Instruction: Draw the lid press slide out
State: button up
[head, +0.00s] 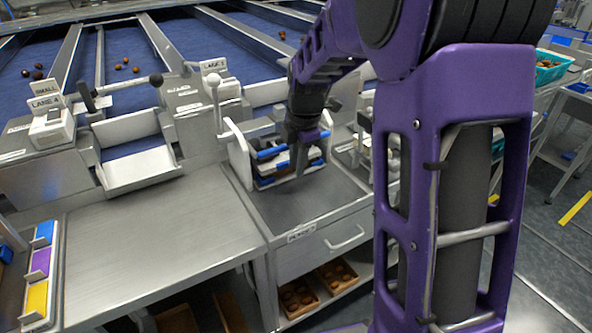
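A steel drawer-like front (318,253) with a bar handle (346,239) is at the middle of the head view, under a steel top. A small label (301,232) is on its upper left edge, too small to read. The front looks flush with the cabinet, so the slide appears closed. My gripper (299,172) points down above the steel top, in front of a white rack, behind and above the handle and apart from it. Its fingers are dark and small, and I cannot tell whether they are open. My purple arm hides the area to the right of the handle.
The white rack (239,158) holds blue-edged items at the back of the top. A wide steel table (160,240) to the left is mostly bare. Trays with brown dates (300,298) sit on a shelf below. Blue sorting lanes (210,45) lie behind.

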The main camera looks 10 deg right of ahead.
jog(key=shift+w+f, duration=0.15)
jog(key=shift+f, duration=0.7)
jog(key=shift+c, duration=0.3)
grip_shut()
dwell(0.6)
